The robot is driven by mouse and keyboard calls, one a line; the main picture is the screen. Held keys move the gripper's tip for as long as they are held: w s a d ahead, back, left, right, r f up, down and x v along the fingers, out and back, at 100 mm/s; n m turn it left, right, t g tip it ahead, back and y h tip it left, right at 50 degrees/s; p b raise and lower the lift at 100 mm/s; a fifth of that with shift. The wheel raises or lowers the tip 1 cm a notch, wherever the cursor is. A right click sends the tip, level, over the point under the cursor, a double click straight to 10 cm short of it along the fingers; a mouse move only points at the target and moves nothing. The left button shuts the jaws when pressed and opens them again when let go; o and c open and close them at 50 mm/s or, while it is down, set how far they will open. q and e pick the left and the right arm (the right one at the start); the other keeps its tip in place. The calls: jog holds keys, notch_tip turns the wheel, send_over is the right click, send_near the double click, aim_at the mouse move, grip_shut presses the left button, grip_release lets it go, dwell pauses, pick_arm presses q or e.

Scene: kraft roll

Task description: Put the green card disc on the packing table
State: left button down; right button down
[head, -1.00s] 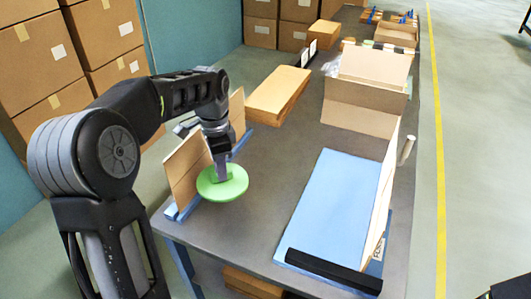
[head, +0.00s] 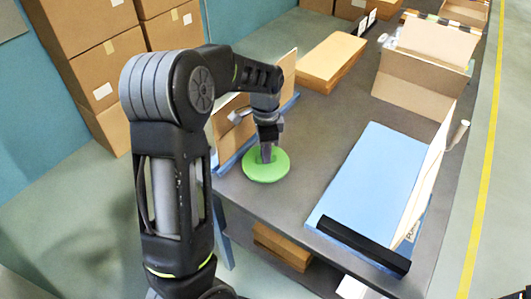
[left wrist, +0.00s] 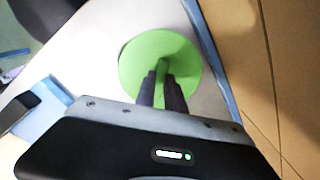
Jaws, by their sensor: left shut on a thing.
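The green card disc (head: 266,166) is round and flat, with a small green grip piece in its middle. It lies level over the near left part of the grey packing table (head: 300,215); I cannot tell whether its underside touches the top. My left gripper (head: 267,152) comes down on it from above and is shut on the grip piece. In the left wrist view, the two dark fingers (left wrist: 162,90) close on that piece, and the disc (left wrist: 140,58) spreads out around it. My right gripper is not in view.
An upright brown board in a blue rail (head: 230,160) stands just left of the disc. A blue mat (head: 370,175) with a black bar (head: 362,246) lies to the right. Behind are a cardboard stack (head: 330,62) and an open box (head: 425,75). Bare table lies between disc and mat.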

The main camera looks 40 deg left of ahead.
pick_arm(q)
jog(key=shift+f, duration=0.35)
jog(key=shift+f, duration=0.15)
jog(key=c, duration=1.4)
grip_release()
notch_tip(320, 180, up, 12)
